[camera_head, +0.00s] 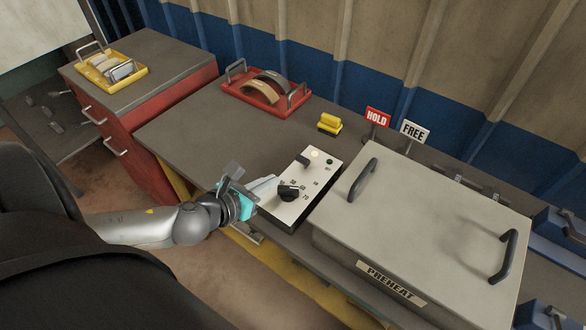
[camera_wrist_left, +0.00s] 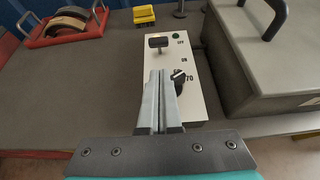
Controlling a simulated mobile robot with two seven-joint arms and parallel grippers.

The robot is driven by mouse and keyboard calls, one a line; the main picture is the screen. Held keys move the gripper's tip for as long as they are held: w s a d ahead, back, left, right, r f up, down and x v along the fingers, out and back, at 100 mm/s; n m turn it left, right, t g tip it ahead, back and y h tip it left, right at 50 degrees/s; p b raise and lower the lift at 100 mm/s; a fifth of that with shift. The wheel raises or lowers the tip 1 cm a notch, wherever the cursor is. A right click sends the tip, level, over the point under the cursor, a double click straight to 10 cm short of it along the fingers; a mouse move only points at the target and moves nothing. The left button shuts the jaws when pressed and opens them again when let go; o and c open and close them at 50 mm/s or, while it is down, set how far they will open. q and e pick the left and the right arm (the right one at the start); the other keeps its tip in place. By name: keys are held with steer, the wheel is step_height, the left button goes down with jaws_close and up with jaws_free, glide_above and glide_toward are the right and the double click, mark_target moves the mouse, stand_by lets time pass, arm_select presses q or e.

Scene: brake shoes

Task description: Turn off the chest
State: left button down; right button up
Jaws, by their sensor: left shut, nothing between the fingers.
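The chest (camera_head: 420,215) is a grey lidded box labelled PREHEAT, with two dark handles, at the right of the bench. Its white control panel (camera_head: 315,187) lies just left of it, with a black switch (camera_head: 303,160) near the far end and a black dial (camera_head: 288,192) nearer. In the left wrist view the switch (camera_wrist_left: 158,42) sits beyond my fingers and the dial (camera_wrist_left: 178,78) shows just right of them. My right gripper is out of view.
A red tray (camera_head: 228,88) with brake shoes stands at the back of the bench, and a yellow block (camera_head: 329,124) lies right of it. HOLD (camera_head: 376,117) and FREE (camera_head: 414,131) signs stand behind the chest. A yellow tray (camera_head: 142,72) is on the red cabinet. The bench left of the panel is clear.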

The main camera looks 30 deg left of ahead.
mark_target(304, 163)
arm_select(q)
steer(key=shift+b+x, duration=0.95)
steer(key=shift+x, duration=4.05)
